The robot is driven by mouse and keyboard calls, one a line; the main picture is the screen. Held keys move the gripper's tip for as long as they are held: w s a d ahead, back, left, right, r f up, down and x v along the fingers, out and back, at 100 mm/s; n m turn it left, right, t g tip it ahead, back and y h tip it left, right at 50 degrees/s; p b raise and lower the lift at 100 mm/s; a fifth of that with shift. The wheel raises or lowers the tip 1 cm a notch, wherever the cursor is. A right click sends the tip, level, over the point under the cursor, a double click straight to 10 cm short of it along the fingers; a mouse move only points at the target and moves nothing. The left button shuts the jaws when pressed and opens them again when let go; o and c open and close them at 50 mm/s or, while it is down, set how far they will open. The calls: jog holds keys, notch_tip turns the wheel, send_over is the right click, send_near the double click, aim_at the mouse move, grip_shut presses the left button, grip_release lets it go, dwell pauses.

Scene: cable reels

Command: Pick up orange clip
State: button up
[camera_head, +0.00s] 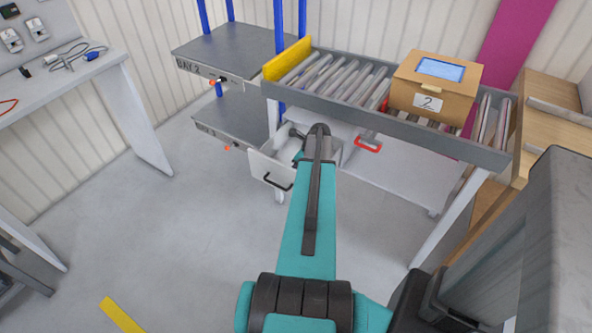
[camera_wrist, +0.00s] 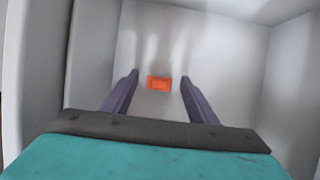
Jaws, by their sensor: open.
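The orange clip (camera_wrist: 158,83) is a small orange rectangular piece lying on the pale floor of an open drawer (camera_wrist: 195,60) in the wrist view. My gripper (camera_wrist: 158,75) is open, with its two dark purple fingers on either side of the clip in the picture. The fingers do not appear to touch it, and how far above it they are I cannot tell. In the head view the drawer front with its black handle (camera_head: 277,181) shows below the roller conveyor. My arm hides much of the drawer there, and the clip is not visible in that view.
Grey shelves (camera_head: 225,55) stand at the back left. The drawer walls are close around my gripper. The floor at left is mostly clear.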

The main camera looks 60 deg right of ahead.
jog(key=shift+w+f, duration=0.2)
jog(key=shift+f, duration=0.2)
jog(key=c, duration=1.1)
